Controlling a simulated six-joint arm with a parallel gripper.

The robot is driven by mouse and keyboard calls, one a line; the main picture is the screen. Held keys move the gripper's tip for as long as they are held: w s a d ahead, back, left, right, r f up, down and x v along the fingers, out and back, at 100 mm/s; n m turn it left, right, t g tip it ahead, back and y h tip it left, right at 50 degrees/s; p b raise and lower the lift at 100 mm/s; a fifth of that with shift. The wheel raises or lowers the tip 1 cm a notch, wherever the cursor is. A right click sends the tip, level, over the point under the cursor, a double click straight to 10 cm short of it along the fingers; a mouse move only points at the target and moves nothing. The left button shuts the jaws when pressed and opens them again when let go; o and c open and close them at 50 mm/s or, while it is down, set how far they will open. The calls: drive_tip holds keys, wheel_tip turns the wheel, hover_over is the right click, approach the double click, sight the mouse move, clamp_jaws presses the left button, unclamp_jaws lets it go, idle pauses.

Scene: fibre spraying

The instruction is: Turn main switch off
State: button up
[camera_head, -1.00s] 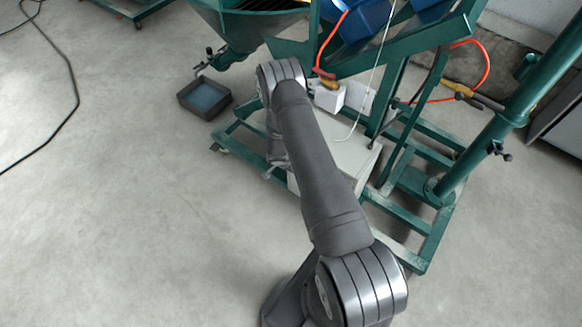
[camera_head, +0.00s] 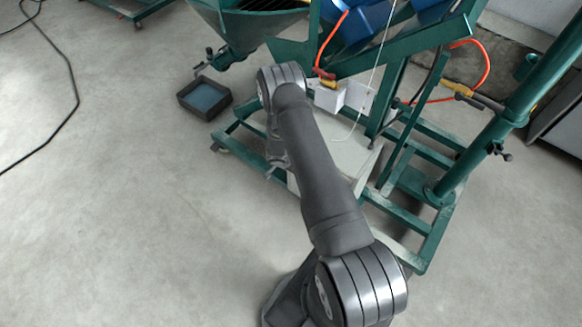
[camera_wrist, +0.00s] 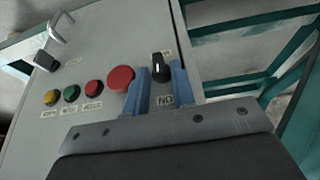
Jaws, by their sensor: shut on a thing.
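The main switch is a black rotary knob (camera_wrist: 160,68) with a white mark, on the grey control panel (camera_wrist: 105,35) in the wrist view. A white label with dark letters sits just below it. My gripper (camera_wrist: 160,83) has its two blue fingers on either side of the knob and is shut on it. The knob's lower part is partly between the fingers. In the head view my gripper (camera_head: 277,160) is beside the left edge of the pale control box (camera_head: 350,155); the switch is hidden there.
A large red button (camera_wrist: 121,78) is close to the left finger. Red, green and yellow buttons (camera_wrist: 71,93) line the panel further left. Green frame bars (camera_wrist: 245,85) stand to the right. A dark tray (camera_head: 204,97) lies on the floor; the floor at left is mostly clear.

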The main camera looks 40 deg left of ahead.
drive_tip(key=shift+a+h, duration=0.1)
drive_tip(key=shift+h, duration=0.2)
drive_tip(key=shift+a+n+h, duration=0.25)
drive_tip(key=shift+n+h, duration=0.05)
drive_tip(key=shift+h, duration=0.7)
clamp_jaws()
drive_tip(key=shift+a+f+n+t+h, duration=0.15)
drive_tip(key=shift+a+n+h, duration=0.1)
drive_tip(key=shift+h, duration=0.8)
drive_tip(key=shift+a+f+n+t+h, duration=0.1)
drive_tip(key=shift+a+f+n+h, duration=0.1)
drive_tip(key=shift+h, duration=0.9)
drive_tip(key=shift+a+f+n+t+h, duration=0.15)
drive_tip(key=shift+n+h, duration=0.1)
drive_tip(key=shift+h, duration=1.2)
drive_tip(key=o, duration=0.7)
unclamp_jaws()
drive_tip(key=shift+a, duration=0.1)
